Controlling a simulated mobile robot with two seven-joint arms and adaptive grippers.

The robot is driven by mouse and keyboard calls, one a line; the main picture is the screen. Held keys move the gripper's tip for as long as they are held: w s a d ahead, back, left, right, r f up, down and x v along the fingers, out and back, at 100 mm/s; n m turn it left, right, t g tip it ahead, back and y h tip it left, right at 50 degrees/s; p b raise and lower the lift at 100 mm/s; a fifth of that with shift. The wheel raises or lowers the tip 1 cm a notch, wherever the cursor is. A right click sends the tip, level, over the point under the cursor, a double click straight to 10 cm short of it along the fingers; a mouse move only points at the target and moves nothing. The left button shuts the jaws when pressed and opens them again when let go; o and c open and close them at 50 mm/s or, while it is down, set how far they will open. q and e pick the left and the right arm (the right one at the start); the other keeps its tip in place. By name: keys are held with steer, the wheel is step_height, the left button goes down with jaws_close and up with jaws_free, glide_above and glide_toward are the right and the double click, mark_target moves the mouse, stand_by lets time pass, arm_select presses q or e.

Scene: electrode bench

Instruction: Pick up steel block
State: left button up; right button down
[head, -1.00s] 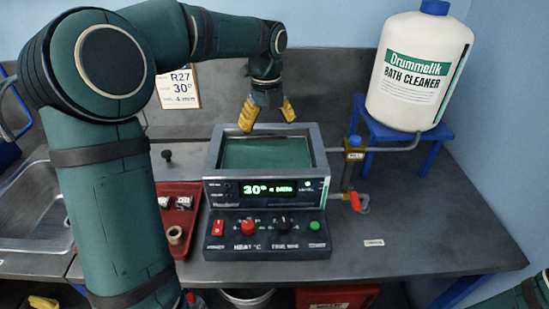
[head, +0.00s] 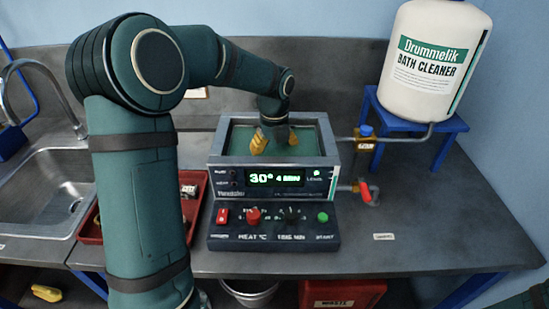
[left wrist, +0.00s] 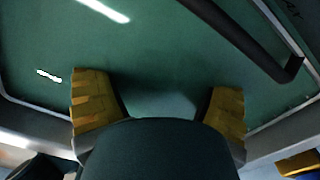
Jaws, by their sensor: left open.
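My left gripper (head: 275,141) points down inside the open top of the bath (head: 271,187), a grey box with a green interior. In the left wrist view the open gripper (left wrist: 158,105) is over the green interior. A dark bent bar (left wrist: 250,42) shows at upper right there, and a small bright white mark (left wrist: 48,75) lies left of the fingers; I cannot tell what either is. I cannot make out a steel block with certainty in either view. My right gripper is not in view.
The bath's front panel has knobs (head: 253,215) and a lit display. A red tray (head: 88,232) is left, partly behind my arm, with small metal pieces (head: 188,190). A sink (head: 40,190) is farther left. A white cleaner bottle (head: 434,62) stands on a blue stand at right.

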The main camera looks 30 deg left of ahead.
arm_select(q)
steer(key=shift+f, duration=0.3)
steer(key=shift+r, duration=0.1)
steer(key=c, duration=1.4)
